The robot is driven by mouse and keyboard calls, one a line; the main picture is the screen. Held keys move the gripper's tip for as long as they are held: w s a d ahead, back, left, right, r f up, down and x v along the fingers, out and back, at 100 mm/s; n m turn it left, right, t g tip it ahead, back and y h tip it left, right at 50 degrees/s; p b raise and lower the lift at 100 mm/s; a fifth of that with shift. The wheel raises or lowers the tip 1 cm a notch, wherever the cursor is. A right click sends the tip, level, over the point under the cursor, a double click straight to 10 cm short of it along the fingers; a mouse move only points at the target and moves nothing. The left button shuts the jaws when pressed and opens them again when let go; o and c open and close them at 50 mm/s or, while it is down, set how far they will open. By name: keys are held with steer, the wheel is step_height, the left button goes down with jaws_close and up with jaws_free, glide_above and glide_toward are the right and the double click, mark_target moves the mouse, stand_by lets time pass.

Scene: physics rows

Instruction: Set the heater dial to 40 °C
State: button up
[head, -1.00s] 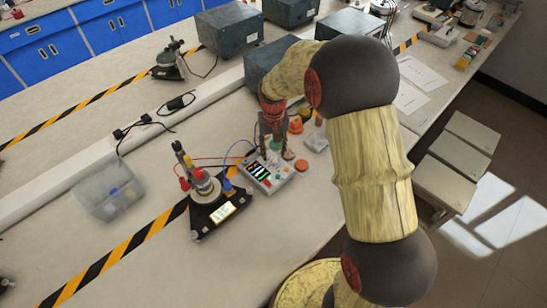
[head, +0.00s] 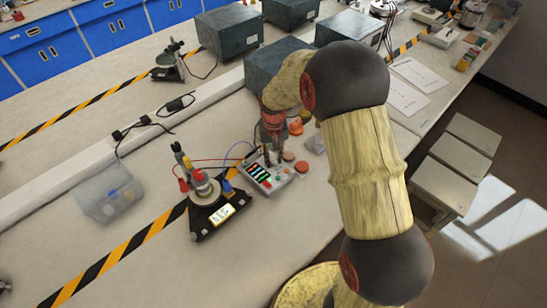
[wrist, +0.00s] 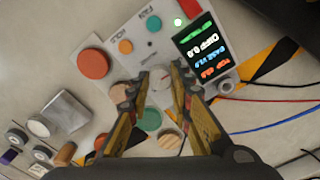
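The screen (wrist: 201,48) shows coloured lines of text, upside down and too blurred to read surely. My fingers hide part of the panel.
A black device with a lit display (head: 220,212) stands left of the box, joined by red and blue leads. Small orange items (head: 296,127) and dark boxes (head: 272,68) are behind.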

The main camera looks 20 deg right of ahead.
jaws_close()
steer(key=m+p, duration=0.2)
steer(key=m, duration=0.1)
steer(key=shift+r+m, duration=0.1)
steer(key=shift+m, duration=0.2)
steer(key=m+p, duration=0.2)
steer(key=m, duration=0.3)
steer(key=shift+p, duration=0.3)
stand_by(0.4)
steer(key=o, duration=0.5)
jaws_free()
steer(key=shift+o, duration=0.4)
